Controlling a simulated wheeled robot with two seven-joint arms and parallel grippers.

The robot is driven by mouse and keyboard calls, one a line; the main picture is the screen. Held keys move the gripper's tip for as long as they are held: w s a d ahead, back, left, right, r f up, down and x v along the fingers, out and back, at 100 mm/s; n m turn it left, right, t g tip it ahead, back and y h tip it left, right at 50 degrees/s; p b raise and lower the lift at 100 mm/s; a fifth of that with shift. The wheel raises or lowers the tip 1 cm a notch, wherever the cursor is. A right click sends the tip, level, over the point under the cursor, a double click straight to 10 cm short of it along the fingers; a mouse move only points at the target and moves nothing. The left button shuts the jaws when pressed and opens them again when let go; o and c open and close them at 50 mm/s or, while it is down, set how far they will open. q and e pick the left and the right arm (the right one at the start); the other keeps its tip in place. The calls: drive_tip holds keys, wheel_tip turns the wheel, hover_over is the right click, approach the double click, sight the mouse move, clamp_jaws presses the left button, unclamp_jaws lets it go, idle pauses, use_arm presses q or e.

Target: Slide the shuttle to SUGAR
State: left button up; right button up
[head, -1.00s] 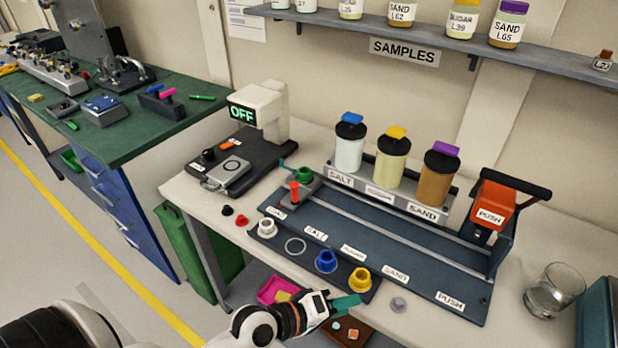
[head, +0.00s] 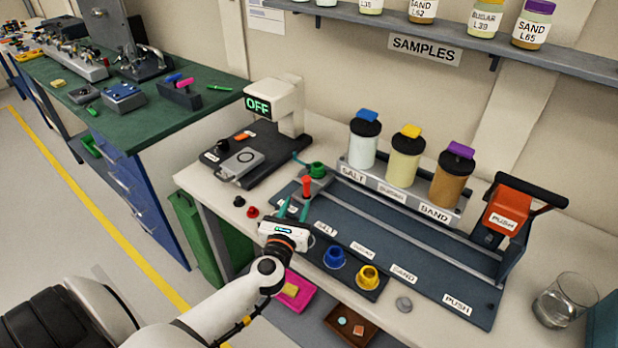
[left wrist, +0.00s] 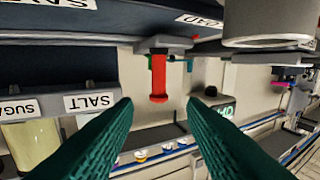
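The shuttle (head: 318,186) is a grey block with an upright red handle (head: 306,184) and a green cup (head: 317,169). It stands at the left end of the dark rail, by the LOAD label. The SUGAR label (head: 362,249) lies between SALT (head: 326,229) and SAND (head: 403,273). My left gripper (head: 293,209) is open and empty, just in front of the handle. In the left wrist view the handle (left wrist: 158,78) shows between and beyond the spread teal fingers (left wrist: 158,110), apart from them. My right gripper is out of view.
Salt, sugar and sand dispensers (head: 405,158) stand behind the rail. An orange PUSH lever (head: 507,212) is at its right end.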

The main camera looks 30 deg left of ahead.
sight(305, 185)
use_arm(q)
drive_tip(key=x, duration=1.1)
drive_tip(key=shift+w, duration=0.2)
clamp_jaws()
